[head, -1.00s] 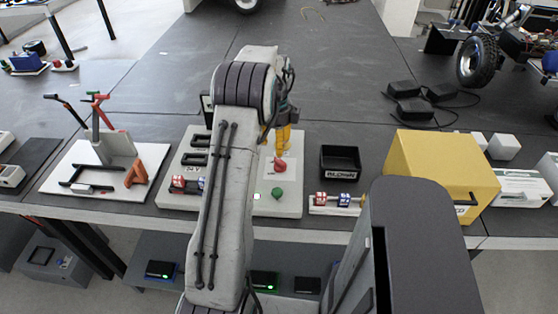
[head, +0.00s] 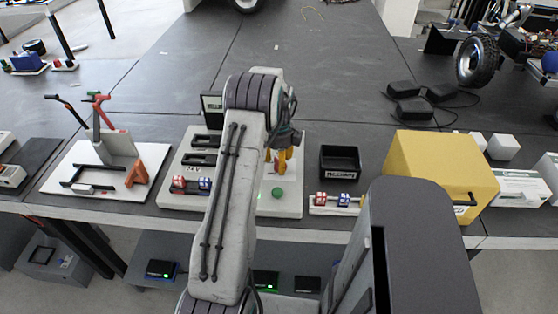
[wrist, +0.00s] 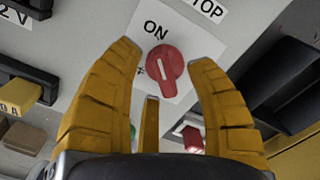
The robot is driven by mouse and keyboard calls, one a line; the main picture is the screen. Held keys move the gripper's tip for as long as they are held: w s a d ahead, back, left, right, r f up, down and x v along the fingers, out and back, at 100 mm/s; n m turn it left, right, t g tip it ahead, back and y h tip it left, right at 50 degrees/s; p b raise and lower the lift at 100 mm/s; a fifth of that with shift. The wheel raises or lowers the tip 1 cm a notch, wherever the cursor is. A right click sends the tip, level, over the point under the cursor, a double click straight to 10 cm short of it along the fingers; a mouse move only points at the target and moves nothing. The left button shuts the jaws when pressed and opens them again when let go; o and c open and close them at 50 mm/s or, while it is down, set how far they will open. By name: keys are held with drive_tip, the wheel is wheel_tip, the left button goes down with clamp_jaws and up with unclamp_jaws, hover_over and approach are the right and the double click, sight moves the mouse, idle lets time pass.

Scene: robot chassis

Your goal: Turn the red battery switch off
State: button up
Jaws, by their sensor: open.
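The red battery switch (wrist: 164,70) is a round knob with a white pointer line, on a white plate with an "ON" label (wrist: 156,29) just above it. The line runs roughly up and down in the wrist view. My gripper (wrist: 167,57) is open, its yellow fingers on either side of the knob and a third finger below it. I cannot tell whether any finger touches the knob. In the head view my gripper (head: 282,160) is over the right part of the light grey panel (head: 292,209), and its fingers mostly hide the knob.
A green button (head: 278,193) sits in front of the switch on the panel. Right of the panel are a black bin (head: 340,163), a red and blue block piece (head: 333,200) and a yellow box (head: 440,165).

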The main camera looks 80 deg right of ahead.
drive_tip(key=shift+c, duration=0.2)
clamp_jaws()
drive_tip(key=shift+n, duration=0.3)
drive_tip(key=n+b, duration=0.1)
drive_tip(key=n, duration=0.2)
drive_tip(key=shift+s+n, duration=0.1)
drive_tip(key=shift+n, duration=0.2)
drive_tip(key=n+b, duration=0.1)
drive_tip(key=n, duration=0.3)
drive_tip(key=shift+s, duration=0.1)
drive_tip(key=n+b, duration=0.1)
drive_tip(key=n, duration=0.4)
drive_tip(key=shift+s, duration=0.1)
drive_tip(key=n, duration=0.4)
drive_tip(key=shift+s+n, duration=0.1)
drive_tip(key=shift+n, duration=0.2)
